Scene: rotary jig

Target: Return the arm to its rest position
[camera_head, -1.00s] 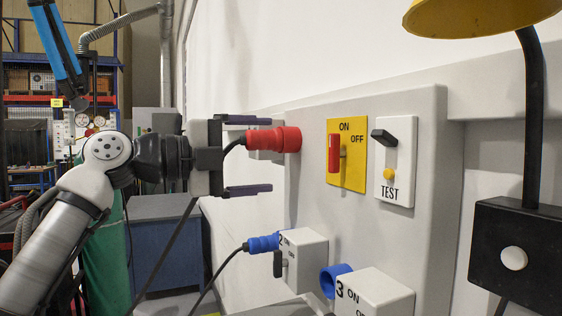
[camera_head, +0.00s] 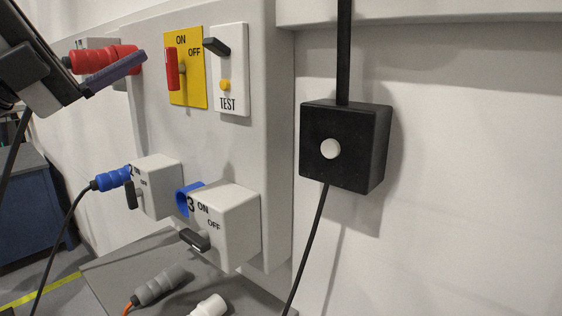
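My gripper (camera_head: 115,72) is at the upper left, tilted and cut off by the picture edge. One dark purple finger shows, at the far lower end of the gripper body; the other finger is out of view. The finger passes in front of the red plug (camera_head: 90,60), which sits in its socket on the grey panel. I cannot tell whether the finger touches it. Nothing is seen held. The rest of my arm is out of the picture, so its posture is hidden.
The panel bears a yellow ON/OFF switch (camera_head: 186,68), a TEST plate (camera_head: 231,72), and socket boxes 2 (camera_head: 160,190) and 3 (camera_head: 232,228). A blue plug (camera_head: 112,179) is in box 2. A grey plug (camera_head: 160,286) lies below. A black button box (camera_head: 345,147) hangs at right.

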